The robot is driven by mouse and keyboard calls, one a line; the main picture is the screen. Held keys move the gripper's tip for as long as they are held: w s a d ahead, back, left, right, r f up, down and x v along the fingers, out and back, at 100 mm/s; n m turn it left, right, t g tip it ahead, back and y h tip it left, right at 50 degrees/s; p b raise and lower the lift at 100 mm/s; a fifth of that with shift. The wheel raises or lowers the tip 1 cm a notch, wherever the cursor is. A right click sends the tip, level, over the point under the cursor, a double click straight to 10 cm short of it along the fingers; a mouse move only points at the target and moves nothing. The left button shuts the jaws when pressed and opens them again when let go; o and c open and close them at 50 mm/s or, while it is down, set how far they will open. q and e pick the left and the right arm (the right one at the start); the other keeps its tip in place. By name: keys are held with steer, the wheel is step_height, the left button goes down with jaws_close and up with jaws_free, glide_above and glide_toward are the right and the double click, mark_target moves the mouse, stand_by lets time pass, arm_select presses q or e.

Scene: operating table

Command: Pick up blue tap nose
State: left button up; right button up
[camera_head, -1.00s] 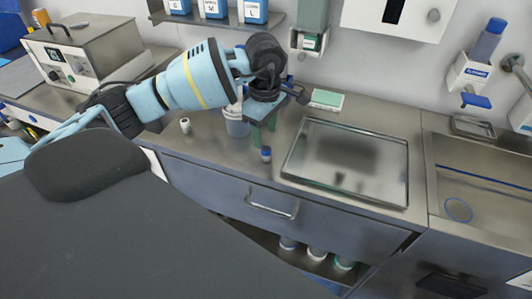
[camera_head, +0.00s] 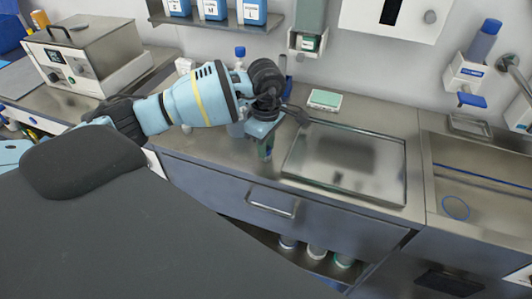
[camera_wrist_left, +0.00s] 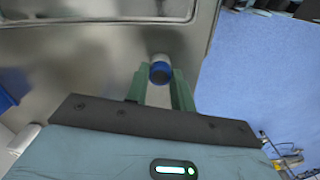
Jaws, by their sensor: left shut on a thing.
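The blue tap nose (camera_wrist_left: 160,72) is a small round piece with a blue band and a pale end. In the left wrist view it sits between the green fingertips of my left gripper (camera_wrist_left: 158,80), which is shut on it. In the head view my left gripper (camera_head: 265,150) points down at the front edge of the steel counter (camera_head: 215,150), left of the metal tray. There the fingers mostly hide the tap nose. I cannot tell whether it still touches the counter. My right gripper is in neither view.
A shallow metal tray (camera_head: 398,198) lies just right of my left gripper. A green-and-white box (camera_head: 324,99) stands behind it. A sink (camera_head: 485,190) is at the right. A blue-capped bottle (camera_head: 240,55) stands behind my arm. A dark padded table surface (camera_head: 150,230) fills the lower left.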

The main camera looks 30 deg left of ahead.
arm_select(q)
steer(key=shift+r, duration=0.1)
steer(key=shift+c, duration=0.4)
steer(key=shift+r, duration=0.55)
step_height(320, 180, up, 2)
steer(key=shift+r, duration=0.2)
steer(key=s+d+r, duration=0.1)
steer(key=s+d, duration=0.8)
steer(key=s, duration=0.4)
steer(key=shift+r+b, duration=0.15)
steer(key=shift+b, duration=0.25)
